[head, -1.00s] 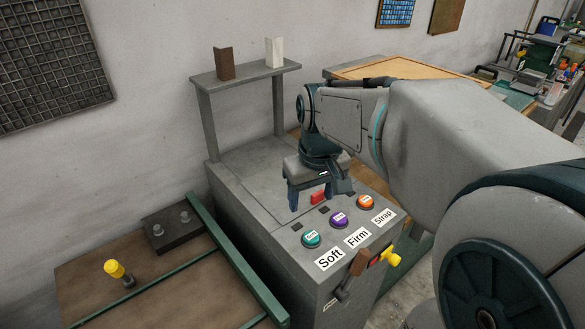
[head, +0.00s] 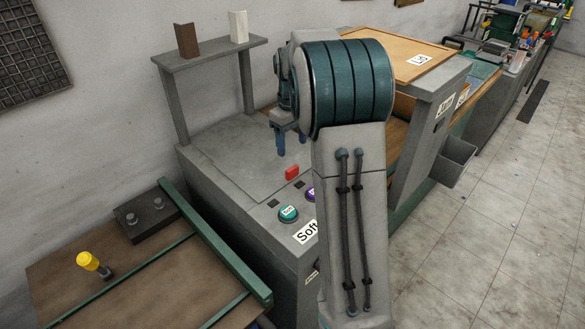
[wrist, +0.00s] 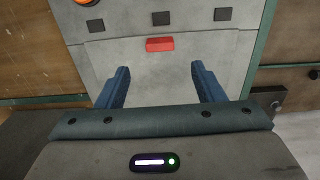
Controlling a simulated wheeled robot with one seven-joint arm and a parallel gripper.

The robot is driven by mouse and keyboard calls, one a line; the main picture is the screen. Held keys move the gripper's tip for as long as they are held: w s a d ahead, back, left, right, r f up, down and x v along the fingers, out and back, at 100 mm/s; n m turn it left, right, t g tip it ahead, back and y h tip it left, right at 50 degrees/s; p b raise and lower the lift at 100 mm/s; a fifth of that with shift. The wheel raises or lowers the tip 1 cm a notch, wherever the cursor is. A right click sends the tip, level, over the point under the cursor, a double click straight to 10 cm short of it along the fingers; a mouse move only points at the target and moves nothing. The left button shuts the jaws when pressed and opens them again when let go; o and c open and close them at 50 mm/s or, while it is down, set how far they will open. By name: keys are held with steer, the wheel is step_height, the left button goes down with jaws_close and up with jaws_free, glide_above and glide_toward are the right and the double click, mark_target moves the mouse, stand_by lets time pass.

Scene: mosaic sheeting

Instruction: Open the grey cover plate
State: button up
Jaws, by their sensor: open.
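The grey cover plate (head: 232,160) lies flat and closed on top of the grey machine cabinet in the head view. A small red block (head: 291,173) sits at its front edge, and it also shows in the wrist view (wrist: 160,44). My gripper (head: 291,152) is over the plate, behind and above the red block. In the wrist view its two blue fingers (wrist: 160,68) are spread, with nothing between them. The red block lies just beyond the fingertips, roughly centred between them. My arm hides part of the cabinet front in the head view.
A teal button (head: 288,213) and part of a purple button (head: 309,194) are in front of the plate. A shelf (head: 210,52) with a brown and a white piece stands behind it. A brown table (head: 110,280) with a green rail (head: 215,240) is at left.

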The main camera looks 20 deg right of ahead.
mark_target(292, 168)
step_height(292, 168, down, 10)
steer(key=shift+r+p, duration=0.1)
steer(key=shift+p, duration=0.2)
steer(key=shift+c, duration=0.3)
